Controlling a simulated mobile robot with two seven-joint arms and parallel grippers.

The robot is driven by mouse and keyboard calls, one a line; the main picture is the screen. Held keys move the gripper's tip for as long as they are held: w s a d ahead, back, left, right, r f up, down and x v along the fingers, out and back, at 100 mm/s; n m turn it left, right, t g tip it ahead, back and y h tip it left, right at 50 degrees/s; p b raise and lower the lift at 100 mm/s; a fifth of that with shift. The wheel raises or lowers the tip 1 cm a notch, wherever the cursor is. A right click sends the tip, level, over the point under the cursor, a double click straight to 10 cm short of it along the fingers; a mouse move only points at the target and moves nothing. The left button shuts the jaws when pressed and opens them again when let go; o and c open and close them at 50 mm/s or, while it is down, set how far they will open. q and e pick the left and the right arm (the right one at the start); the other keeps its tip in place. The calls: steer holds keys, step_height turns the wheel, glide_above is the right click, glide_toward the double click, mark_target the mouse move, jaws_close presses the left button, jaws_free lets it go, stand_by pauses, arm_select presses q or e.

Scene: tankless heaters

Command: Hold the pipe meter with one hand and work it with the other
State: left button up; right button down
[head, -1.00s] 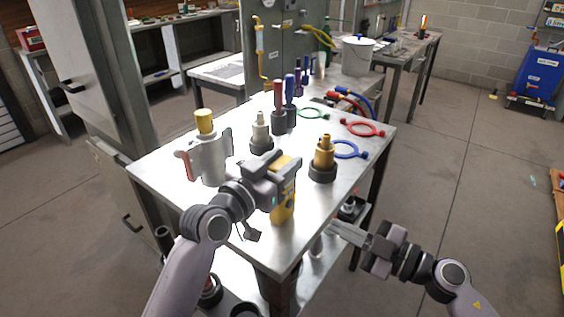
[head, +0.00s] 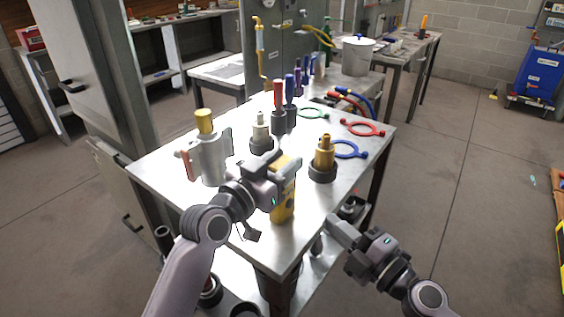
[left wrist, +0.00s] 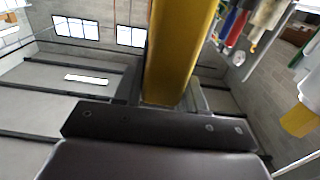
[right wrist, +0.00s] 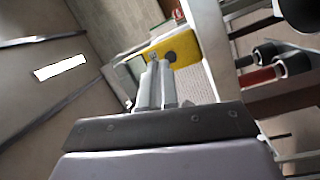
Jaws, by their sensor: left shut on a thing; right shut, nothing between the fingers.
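The yellow pipe meter (head: 284,206) is upright at the front edge of the steel table. My left gripper (head: 283,172) is shut on it, and its yellow body (left wrist: 178,50) fills the space between the fingers in the left wrist view. My right gripper (head: 334,222) is shut and empty, to the right of the meter and apart from it in the head view. In the right wrist view the shut fingers (right wrist: 153,75) point toward the meter's yellow face (right wrist: 184,51), which has a dark round knob. The fingertips overlap its edge there; I cannot tell whether they touch.
The steel table (head: 243,218) carries a silver canister with a yellow cap (head: 210,155), a brass fitting in a dark base (head: 324,160), a pale fitting (head: 261,135), upright screwdrivers and coloured rings (head: 362,129). A lower shelf lies beneath. Open floor is at the right.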

mark_target(290, 204)
steer(key=shift+w+a+n+t+h, duration=0.5)
steer(key=shift+a+n+t+h, duration=0.4)
steer(key=shift+n+h, duration=0.5)
steer(key=shift+w+a+n+t+h, duration=0.5)
steer(key=shift+a+n+t+h, duration=0.2)
steer(key=shift+a+n+h, duration=0.65)
steer(key=shift+w+a+n+t+h, duration=0.5)
steer(key=shift+a+n+t+h, duration=0.25)
steer(key=shift+n+h, duration=0.65)
steer(key=shift+r+m+h, duration=0.1)
steer(key=shift+m+h, duration=0.15)
steer(key=shift+w+a, duration=0.15)
arm_select(q)
steer(key=shift+s+d, duration=0.1)
steer(key=shift+s, duration=0.05)
arm_select(e)
steer(key=shift+a, duration=0.1)
